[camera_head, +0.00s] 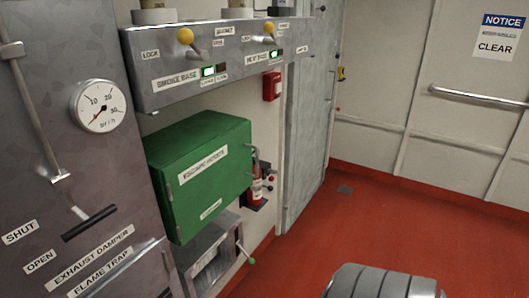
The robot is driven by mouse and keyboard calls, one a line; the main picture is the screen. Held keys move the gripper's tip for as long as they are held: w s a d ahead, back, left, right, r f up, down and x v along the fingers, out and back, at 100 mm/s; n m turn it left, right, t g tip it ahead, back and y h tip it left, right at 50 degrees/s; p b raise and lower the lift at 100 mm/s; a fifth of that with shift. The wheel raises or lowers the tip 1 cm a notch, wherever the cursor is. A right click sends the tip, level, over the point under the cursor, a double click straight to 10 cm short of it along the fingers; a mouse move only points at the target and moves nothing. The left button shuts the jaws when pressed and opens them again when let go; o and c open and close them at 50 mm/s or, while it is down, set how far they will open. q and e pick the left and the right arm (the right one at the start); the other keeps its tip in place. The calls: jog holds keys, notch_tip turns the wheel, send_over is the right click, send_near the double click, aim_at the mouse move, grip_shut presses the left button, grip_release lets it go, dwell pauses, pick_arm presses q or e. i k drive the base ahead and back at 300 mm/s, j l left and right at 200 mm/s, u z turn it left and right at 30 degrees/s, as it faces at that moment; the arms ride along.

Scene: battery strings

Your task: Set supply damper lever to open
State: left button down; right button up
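No label reading supply damper is legible in the head view. A lever with a black handle (90,223) is on the grey cabinet at the left, below a metal rod (38,120). Beside it are the labels SHUT (20,232) and OPEN (40,262), and below it an EXHAUST DAMPER label (92,257). I cannot tell which label the lever is set to. A small lever with a green knob (251,262) sticks out from a low grey box (208,258); its label is not readable. Neither of my grippers is in view.
A green escape-hoods box (205,176) juts from the wall, with a red extinguisher (257,188) behind it. A shelf panel with yellow knobs (186,36) is above. The red floor (310,240) is clear at centre right. A grey ribbed object (380,283) is at the bottom edge.

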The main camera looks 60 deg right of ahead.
aim_at(251, 260)
jog(key=z, duration=1.7)
